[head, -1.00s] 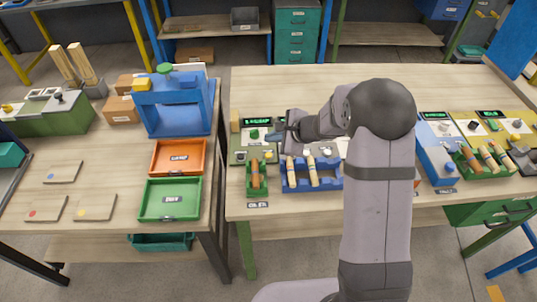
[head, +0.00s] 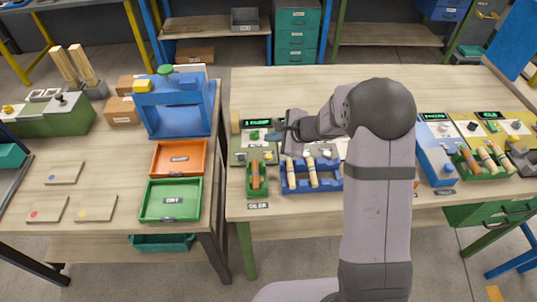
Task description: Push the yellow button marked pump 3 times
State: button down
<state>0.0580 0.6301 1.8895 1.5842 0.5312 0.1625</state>
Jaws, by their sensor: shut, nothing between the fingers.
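A small yellow button (head: 268,155) sits on the green-grey panel (head: 238,146) at the left end of the right-hand bench, behind the green holder marked oiler. Its own marking is too small to read. My gripper (head: 274,136) is shut and empty, above the right side of this panel, just behind the yellow button in the picture. I see a gap between the fingertips and the yellow button, but cannot tell their height above the panel. A green knob (head: 254,135) is left of the fingertips, under a lit display (head: 257,123).
A green holder (head: 249,190) with an orange-brown wooden piece and a blue rack (head: 290,188) with turned pieces stand in front. An orange tray (head: 179,169) and a green tray (head: 155,212) lie on the left bench. The right bench's back is clear.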

notch_tip(320, 180, up, 3)
jog(key=p, duration=0.2)
jog(key=shift+r+p, duration=0.15)
jog(key=shift+p, duration=0.2)
jog(key=shift+f, duration=0.2)
jog(key=b, duration=0.5)
send_over(269, 157)
jog(key=f, duration=0.6)
jog(key=shift+s+d+f, duration=0.2)
jog(key=shift+d+f, duration=0.2)
jog(key=shift+f+b, duration=0.9)
jog(key=shift+b, duration=0.15)
jog(key=shift+f+b, duration=0.8)
jog(key=shift+b, duration=0.4)
dwell(1.1)
jog(key=shift+r, duration=0.2)
jog(key=shift+r+p, duration=0.5)
jog(key=shift+r, duration=0.15)
